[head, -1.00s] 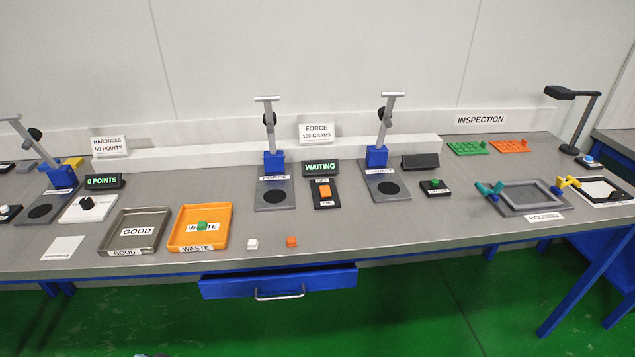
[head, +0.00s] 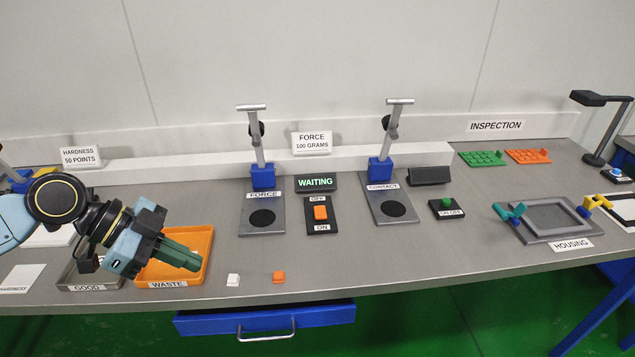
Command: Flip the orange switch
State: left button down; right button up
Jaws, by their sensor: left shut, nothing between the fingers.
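The orange switch (head: 320,213) sits on a black plate (head: 322,202) marked OFF at the top and ON at the bottom, in the middle of the bench in the head view. My left gripper (head: 197,262) comes in from the left and is shut and empty. It hangs over the orange waste tray (head: 208,242), to the left of the switch and nearer the front, well apart from it. My right gripper is not in view.
The FORCE stand (head: 244,220) is left of the switch and the CONTACT stand (head: 374,212) is right of it.

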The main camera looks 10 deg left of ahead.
aim_at(320, 213)
jog(key=i, duration=1)
